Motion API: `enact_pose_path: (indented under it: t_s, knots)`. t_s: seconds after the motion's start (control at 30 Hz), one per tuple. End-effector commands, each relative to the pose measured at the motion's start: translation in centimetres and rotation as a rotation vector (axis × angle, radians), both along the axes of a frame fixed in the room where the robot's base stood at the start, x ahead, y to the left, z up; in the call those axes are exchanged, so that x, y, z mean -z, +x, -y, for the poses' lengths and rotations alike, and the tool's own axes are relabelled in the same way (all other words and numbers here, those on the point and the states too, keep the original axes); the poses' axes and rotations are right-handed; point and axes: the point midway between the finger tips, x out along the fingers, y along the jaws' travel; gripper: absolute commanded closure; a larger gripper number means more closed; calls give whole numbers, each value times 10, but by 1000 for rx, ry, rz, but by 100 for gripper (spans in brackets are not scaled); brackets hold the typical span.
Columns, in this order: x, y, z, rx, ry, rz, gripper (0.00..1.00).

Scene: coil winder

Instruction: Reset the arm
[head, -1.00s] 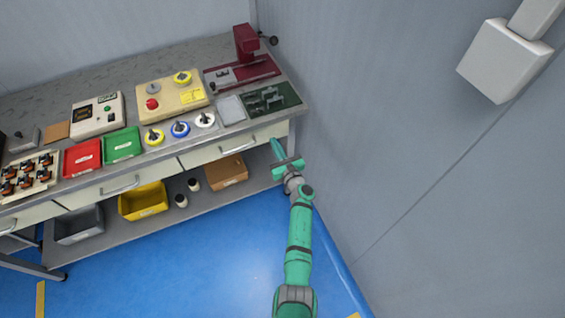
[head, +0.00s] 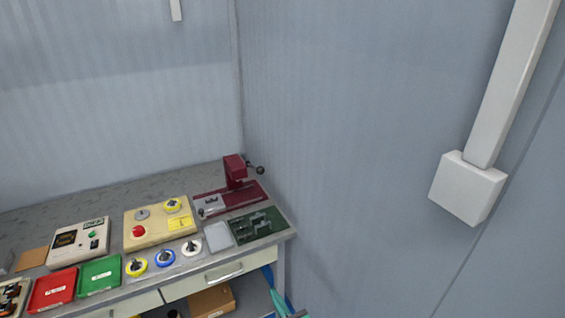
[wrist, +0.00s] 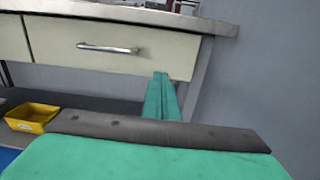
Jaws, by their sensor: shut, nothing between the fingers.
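My gripper (wrist: 161,96) shows in the wrist view as green fingers that are together, with nothing between them. It points at the right end of the workbench, beside a cream drawer (wrist: 75,45) with a metal handle. In the head view only a small green part of my gripper (head: 280,303) shows at the bottom edge, right of the bench's right leg. The rest of my arm is out of the head view.
A grey wall (head: 350,150) stands close on the right. A yellow bin (wrist: 30,118) sits on the lower shelf.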

Motion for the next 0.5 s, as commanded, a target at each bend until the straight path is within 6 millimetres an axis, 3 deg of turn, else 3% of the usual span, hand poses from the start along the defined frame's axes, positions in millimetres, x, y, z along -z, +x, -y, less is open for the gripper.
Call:
enact_pose_path:
  t_s: [0.17, 0.5]
  knots:
    - [3, -34, -14, 23, 171, -55, 100]
    - [-8, -153, -27, 117, 841, -255, 100]
